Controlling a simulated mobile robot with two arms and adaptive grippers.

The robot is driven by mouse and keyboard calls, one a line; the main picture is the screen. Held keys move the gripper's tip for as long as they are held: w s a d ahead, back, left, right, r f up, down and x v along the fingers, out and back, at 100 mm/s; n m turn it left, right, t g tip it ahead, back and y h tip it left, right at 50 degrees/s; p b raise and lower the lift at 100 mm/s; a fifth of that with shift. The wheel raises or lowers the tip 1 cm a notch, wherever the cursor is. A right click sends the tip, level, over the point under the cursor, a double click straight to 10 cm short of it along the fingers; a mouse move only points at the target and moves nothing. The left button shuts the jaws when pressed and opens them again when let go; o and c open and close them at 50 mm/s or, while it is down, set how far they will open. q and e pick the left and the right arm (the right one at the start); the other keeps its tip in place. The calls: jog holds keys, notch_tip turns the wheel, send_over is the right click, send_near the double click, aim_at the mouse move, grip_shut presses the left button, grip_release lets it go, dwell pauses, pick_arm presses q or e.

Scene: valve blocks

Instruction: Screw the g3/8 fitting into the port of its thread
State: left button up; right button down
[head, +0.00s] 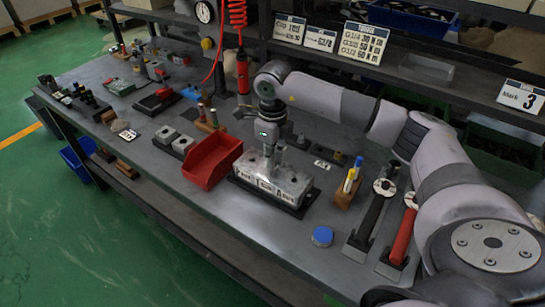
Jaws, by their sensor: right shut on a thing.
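The metal valve block (290,186) sits on a dark base plate near the middle of the bench, with several white labels on its front face, too small to read surely. My right gripper (268,153) points straight down over the left part of the block's top. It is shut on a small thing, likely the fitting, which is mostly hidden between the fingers. I cannot tell whether the thing touches a port. The block's ports are partly hidden by the gripper. My left gripper is not in view.
A red open bin (212,160) stands close to the left of the block. A wooden holder (347,192) with pens, a blue round cap (322,236) and a red-handled tool (402,236) are to the right. A red air tool (242,72) hangs behind.

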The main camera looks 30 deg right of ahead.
jog(key=shift+f, duration=0.1)
jog(key=c, duration=1.7)
grip_release()
jog(key=shift+s, duration=0.1)
jog(key=shift+o, duration=0.7)
jog(key=shift+r, duration=0.3)
notch_tip(320, 180, up, 11)
jog(key=shift+r, duration=0.2)
